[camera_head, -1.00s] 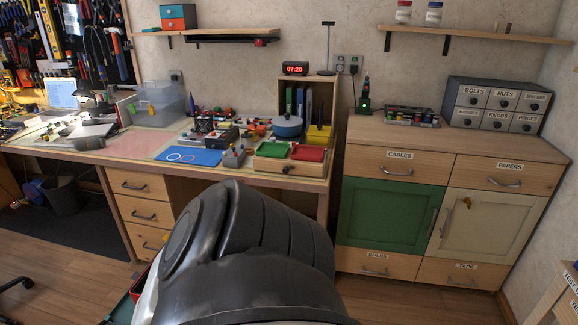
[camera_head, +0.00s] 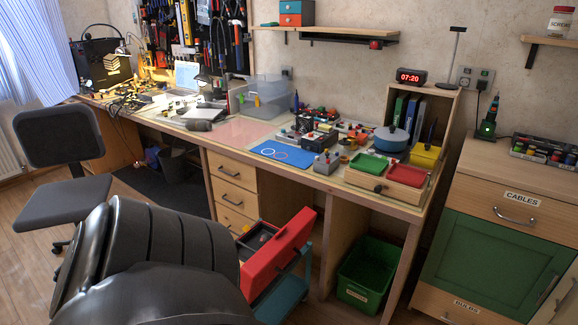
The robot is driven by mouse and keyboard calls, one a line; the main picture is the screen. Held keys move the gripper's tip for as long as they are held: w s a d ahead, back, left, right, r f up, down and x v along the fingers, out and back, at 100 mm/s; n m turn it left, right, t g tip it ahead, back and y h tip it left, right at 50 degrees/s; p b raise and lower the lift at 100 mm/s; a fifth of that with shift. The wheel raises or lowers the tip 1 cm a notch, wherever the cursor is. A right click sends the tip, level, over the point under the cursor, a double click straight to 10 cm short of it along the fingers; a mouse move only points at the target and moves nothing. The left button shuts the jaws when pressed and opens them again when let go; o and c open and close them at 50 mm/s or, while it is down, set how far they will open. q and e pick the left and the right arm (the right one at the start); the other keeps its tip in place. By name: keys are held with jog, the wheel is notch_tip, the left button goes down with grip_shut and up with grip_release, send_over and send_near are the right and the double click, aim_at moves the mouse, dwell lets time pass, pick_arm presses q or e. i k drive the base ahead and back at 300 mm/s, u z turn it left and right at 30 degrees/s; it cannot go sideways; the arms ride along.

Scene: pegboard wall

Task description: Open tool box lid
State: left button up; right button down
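A red box (camera_head: 284,254), which looks like the tool box, stands in front of the workbench on a blue stand (camera_head: 288,297). Its long red front faces right, and a dark inner part (camera_head: 257,238) shows behind it. My large black arm part covers its left and lower side, so I cannot tell how its lid stands. Neither of my grippers is in view.
The workbench (camera_head: 222,141) runs along the wall with drawers (camera_head: 231,169) below. A green crate (camera_head: 367,273) stands under its right end. A black chair (camera_head: 62,150) is at the left. A cabinet with a green door (camera_head: 490,262) is at the right.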

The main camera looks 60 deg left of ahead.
aim_at(259, 271)
jog(key=u, duration=2.6)
jog(key=i, duration=0.95)
